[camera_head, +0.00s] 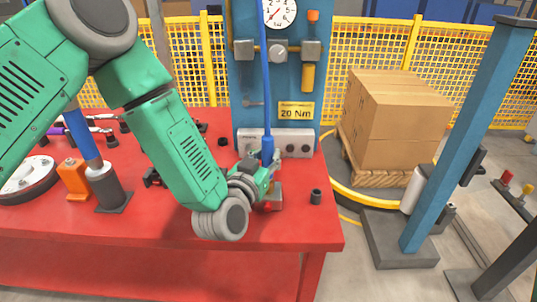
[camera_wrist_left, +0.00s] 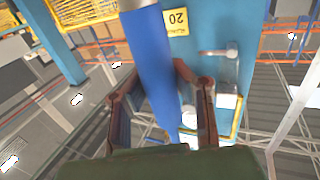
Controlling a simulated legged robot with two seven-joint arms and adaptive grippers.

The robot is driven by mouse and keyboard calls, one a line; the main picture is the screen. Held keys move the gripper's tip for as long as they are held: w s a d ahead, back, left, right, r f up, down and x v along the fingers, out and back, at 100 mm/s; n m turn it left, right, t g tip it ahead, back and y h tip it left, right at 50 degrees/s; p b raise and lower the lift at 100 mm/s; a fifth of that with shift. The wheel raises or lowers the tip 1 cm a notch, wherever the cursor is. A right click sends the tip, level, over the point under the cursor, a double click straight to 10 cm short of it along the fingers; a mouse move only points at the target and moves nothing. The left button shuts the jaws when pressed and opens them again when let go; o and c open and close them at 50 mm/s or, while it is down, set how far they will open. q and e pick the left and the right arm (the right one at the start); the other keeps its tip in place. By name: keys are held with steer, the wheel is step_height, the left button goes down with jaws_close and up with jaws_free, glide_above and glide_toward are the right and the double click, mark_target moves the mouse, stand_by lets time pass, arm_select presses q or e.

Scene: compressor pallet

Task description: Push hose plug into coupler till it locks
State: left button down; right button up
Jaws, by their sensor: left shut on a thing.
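A blue hose (camera_head: 266,80) hangs down in front of the blue panel and widens into a thicker blue end (camera_head: 268,148) just above my left gripper (camera_head: 266,174). The gripper is shut on this hose end, low over the right part of the red table. In the left wrist view the blue hose end (camera_wrist_left: 153,65) runs between the brown fingers of my left gripper (camera_wrist_left: 165,85). The plug's tip is hidden by the gripper. A small grey and red fitting (camera_head: 273,199) shows just below the gripper; I cannot tell whether it is the coupler or touches the plug. My right gripper is out of view.
The blue panel (camera_head: 246,85) with a gauge (camera_head: 278,12) and a yellow 20 Nm label (camera_head: 296,111) stands behind. A blue post (camera_head: 455,140) and boxes (camera_head: 395,120) stand farther right. The table's front edge is clear.

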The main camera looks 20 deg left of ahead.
arm_select(q)
steer(key=shift+f, duration=0.2)
steer(key=c, duration=1.3)
jaws_free()
steer(key=shift+s, duration=0.15)
